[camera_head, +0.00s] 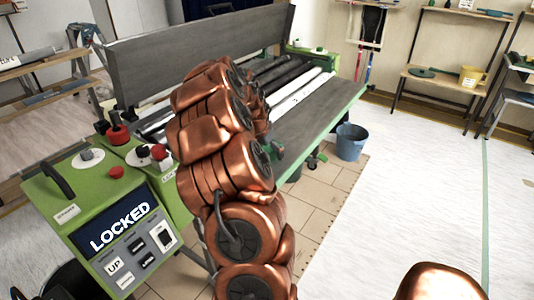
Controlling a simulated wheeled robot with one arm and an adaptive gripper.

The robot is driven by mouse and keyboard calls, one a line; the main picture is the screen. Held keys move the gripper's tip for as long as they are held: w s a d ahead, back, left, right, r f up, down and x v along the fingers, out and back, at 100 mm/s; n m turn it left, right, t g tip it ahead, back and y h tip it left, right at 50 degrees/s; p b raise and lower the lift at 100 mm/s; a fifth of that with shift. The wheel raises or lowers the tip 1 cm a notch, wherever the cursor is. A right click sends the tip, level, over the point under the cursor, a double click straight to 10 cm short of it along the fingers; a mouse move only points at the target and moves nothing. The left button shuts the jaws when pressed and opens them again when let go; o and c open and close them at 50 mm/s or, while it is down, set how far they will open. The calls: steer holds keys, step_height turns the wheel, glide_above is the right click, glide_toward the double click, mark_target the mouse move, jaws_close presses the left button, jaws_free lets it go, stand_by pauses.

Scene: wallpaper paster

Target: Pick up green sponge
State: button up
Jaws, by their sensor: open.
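I cannot pick out a green sponge for certain. A small dark green piece (278,151) shows right beside my arm, over the grey board of the pasting machine; it is too small and partly covered to tell what it is. My copper-coloured arm rises through the middle of the view and bends away over the machine. My gripper is hidden behind the arm links, so its fingers do not show.
The machine's green control box (75,215) with a "LOCKED" screen stands left of my arm. The grey board (318,118) extends right. A blue bucket (351,142) stands past its end. Shelves (440,80) line the back wall. The pale floor (410,210) at right is clear.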

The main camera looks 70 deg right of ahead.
steer(key=shift+f, duration=0.15)
steer(key=c, duration=1.1)
steer(key=shift+c, duration=0.3)
step_height(320, 180, up, 11)
steer(key=shift+f+b, duration=0.2)
steer(key=shift+b, duration=0.25)
